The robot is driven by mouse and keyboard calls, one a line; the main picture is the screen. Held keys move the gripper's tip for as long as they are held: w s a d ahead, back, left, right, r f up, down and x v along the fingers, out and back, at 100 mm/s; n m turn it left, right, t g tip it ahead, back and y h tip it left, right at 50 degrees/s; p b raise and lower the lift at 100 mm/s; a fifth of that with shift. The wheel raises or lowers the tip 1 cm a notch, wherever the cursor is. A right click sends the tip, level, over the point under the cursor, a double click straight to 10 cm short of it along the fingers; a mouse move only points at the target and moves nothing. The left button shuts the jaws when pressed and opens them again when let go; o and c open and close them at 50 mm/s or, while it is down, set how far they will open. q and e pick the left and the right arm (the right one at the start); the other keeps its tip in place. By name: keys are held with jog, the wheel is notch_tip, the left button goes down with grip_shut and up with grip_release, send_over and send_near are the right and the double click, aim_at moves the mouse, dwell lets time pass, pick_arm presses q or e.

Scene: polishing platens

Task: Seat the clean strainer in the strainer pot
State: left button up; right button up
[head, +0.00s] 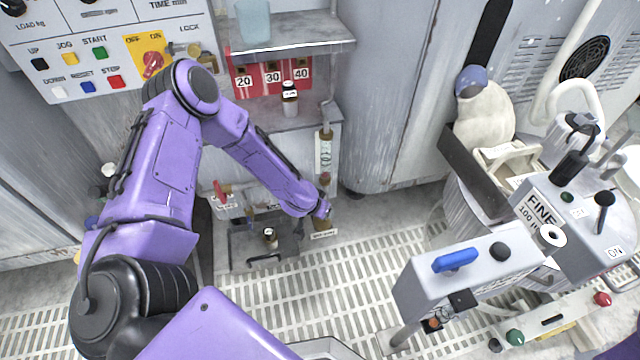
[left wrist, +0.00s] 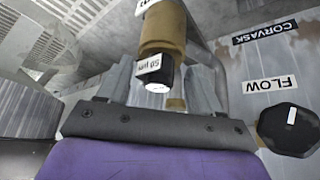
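My left gripper (head: 322,210) is at the end of the purple arm, low by the wall fittings below the shelves. In the left wrist view, its grey fingers (left wrist: 160,90) stand apart on either side of a brass-coloured cylinder (left wrist: 162,30) with a black end and a label reading 50 µm. I see no clear contact with the fingers. I cannot tell whether this cylinder is the strainer or the strainer pot. A small capped piece (head: 270,237) stands in a dark tray (head: 240,255). A labelled dark-capped container (head: 290,97) stands on the lower shelf. My right gripper is out of view.
A clear vertical tube (head: 326,153) runs just above my left gripper. Red panels numbered 20, 30 and 40 (head: 272,78) hang under the upper shelf (head: 300,35). A grey box with a blue handle (head: 455,260) stands right. Slatted floor between is clear.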

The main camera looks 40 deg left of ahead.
pick_arm(q)
jog(key=shift+r, duration=0.1)
jog(key=p+v, duration=0.5)
jog(key=v, duration=0.5)
jog(key=shift+s+r, duration=0.1)
